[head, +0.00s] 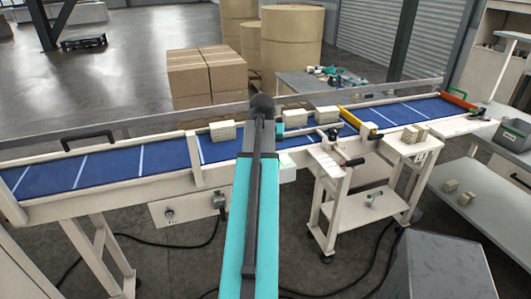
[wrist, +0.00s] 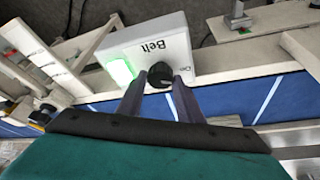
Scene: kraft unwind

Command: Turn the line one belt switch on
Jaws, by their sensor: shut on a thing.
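A white switch box (wrist: 170,42) marked "Belt" fills the upper middle of the wrist view. A green lamp (wrist: 122,69) glows on its left part. A round black knob (wrist: 160,72) is on the box edge nearest me. My gripper (wrist: 160,80) has its two fingers on either side of the knob and is shut on it. The fingers and knob hide the knob's pointer, so its setting cannot be read. In the head view my teal arm hides the gripper and knob; a pale corner of the box with a faint green glow (head: 287,166) shows right of the arm.
A white panel (head: 185,211) with a small knob is on the conveyor front at left. A white cart (head: 365,198) stands at right, a grey cabinet (head: 445,265) at lower right.

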